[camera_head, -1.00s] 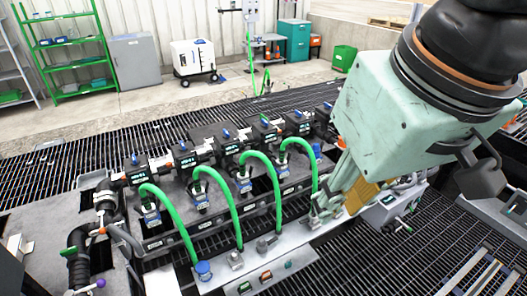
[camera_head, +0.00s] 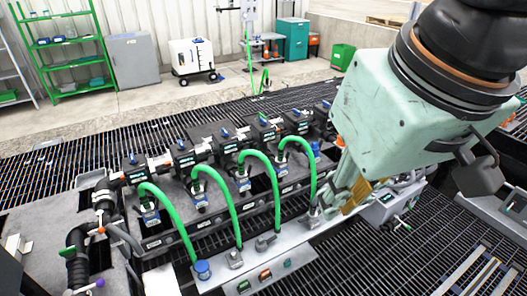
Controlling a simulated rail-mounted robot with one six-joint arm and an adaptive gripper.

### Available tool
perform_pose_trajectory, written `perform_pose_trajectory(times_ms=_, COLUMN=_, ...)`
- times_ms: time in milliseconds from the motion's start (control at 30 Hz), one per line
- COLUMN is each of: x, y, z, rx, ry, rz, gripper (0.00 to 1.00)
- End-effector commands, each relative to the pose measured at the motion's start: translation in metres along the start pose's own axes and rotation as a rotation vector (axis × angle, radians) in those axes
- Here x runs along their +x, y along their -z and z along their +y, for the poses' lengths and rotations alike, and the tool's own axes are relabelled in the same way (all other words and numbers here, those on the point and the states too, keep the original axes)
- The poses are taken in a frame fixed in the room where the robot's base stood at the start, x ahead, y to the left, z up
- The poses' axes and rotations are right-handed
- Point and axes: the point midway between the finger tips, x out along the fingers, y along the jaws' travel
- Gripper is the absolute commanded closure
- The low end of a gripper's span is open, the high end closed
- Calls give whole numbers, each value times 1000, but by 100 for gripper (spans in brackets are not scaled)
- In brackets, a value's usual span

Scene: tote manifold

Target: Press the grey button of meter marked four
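Several dark meters with small lit green displays stand in a row along the manifold, such as the nearest one at the left (camera_head: 138,176), one in the middle (camera_head: 228,147) and one farther right (camera_head: 297,122). Their markings and any grey buttons are too small to read, so I cannot tell which meter is marked four. My gripper (camera_head: 335,192) points down at the right end of the row, to the right of the rightmost green hose. Its fingers are small and partly covered by its own body, and I see nothing held in them.
Several green hoses (camera_head: 277,205) arch from the meter row to the front rail (camera_head: 215,272), close to my gripper. A grey box (camera_head: 380,208) with a valve is just right of it. Dark floor grating (camera_head: 385,265) lies clear in front. Shelves and a white machine (camera_head: 193,57) are far behind.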

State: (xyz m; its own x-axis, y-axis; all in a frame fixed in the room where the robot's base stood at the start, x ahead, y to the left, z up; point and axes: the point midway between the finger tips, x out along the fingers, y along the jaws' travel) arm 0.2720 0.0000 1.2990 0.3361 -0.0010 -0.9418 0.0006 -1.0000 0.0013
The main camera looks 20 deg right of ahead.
Motion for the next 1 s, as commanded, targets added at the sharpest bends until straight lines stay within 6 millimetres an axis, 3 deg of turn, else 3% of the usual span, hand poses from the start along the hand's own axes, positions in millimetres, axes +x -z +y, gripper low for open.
perform_pose_trajectory(times_ms=100, x=0, y=0, z=0, rx=0, ry=0, rz=0, gripper=100)
perform_pose_trajectory(times_ms=1000, x=0, y=0, z=0, rx=0, ry=0, rz=0, gripper=100)
